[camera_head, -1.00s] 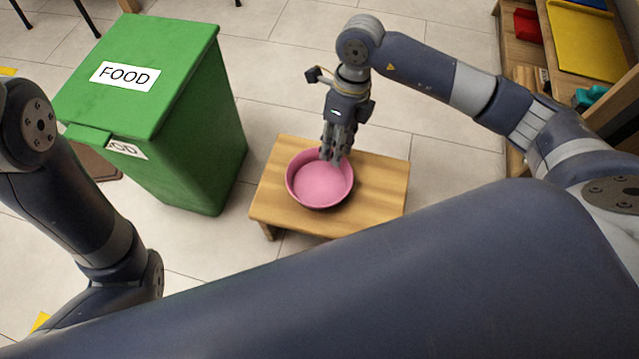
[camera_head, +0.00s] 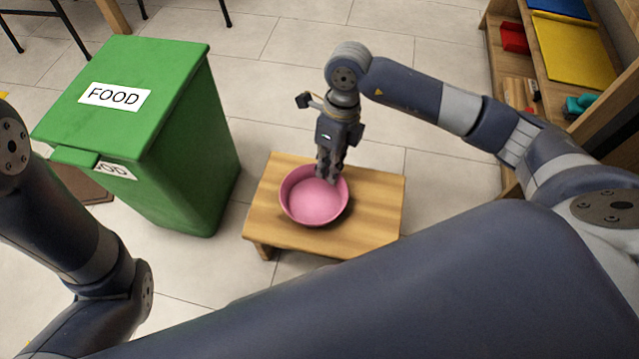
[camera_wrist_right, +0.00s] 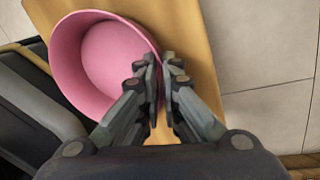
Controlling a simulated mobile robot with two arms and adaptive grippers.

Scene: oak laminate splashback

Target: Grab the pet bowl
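The pink pet bowl (camera_head: 314,203) sits upright on a low wooden table (camera_head: 376,218) and looks empty. My right gripper (camera_head: 331,172) reaches down from above to the bowl's far right rim. In the right wrist view, the bowl (camera_wrist_right: 105,60) fills the upper left, and the fingers of the right gripper (camera_wrist_right: 161,80) are close together with the pink rim between them. They look shut on the rim. My left arm comes in at the left edge of the head view, but its gripper is out of frame.
A green bin (camera_head: 180,140) labelled FOOD, lid closed, stands left of the table. A wooden shelf unit (camera_head: 553,75) with a yellow panel (camera_head: 572,47) and a red box (camera_head: 514,38) stands at the right. Tiled floor (camera_head: 290,95) behind the table is clear.

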